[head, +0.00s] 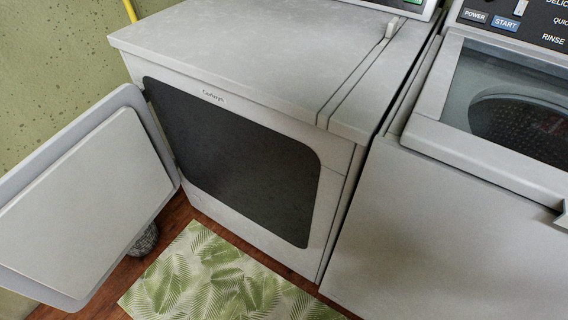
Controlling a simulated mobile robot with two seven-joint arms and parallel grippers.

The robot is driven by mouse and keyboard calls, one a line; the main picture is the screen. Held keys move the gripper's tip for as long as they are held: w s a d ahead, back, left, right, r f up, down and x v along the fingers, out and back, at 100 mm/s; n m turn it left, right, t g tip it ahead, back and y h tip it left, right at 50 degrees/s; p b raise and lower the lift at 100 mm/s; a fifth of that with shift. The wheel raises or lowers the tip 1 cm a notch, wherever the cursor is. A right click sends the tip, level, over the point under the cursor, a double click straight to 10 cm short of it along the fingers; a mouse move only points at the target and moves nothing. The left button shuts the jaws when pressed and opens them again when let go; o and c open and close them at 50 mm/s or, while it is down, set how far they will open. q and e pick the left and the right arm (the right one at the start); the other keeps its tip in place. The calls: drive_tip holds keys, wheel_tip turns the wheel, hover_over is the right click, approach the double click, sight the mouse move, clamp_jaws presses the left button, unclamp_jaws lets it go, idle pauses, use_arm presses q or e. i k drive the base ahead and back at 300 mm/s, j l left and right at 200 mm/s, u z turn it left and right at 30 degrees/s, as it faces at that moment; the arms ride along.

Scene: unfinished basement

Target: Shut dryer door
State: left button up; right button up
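The dryer (235,55) is a grey-white front-loading machine in the middle of the head view. Its door (85,200) stands wide open, swung out to the left from hinges at the left edge of the opening. The door's inner face with its raised panel shows. The dark opening (235,155) in the dryer's front is uncovered. Neither of my grippers shows in the head view.
A washer (460,230) with a glass lid stands close against the dryer's right side. A leaf-patterned mat (220,280) lies on the wooden floor before the dryer. A dark, basket-like object (145,240) shows below the door. A green wall (50,60) is at left.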

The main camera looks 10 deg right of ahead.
sight(72, 209)
drive_tip(key=i+j+z, duration=0.1)
drive_tip(key=j+z, duration=0.3)
drive_tip(key=j, duration=0.2)
drive_tip(key=j+z, duration=0.35)
drive_tip(key=j, duration=0.25)
drive_tip(key=u, duration=1.95)
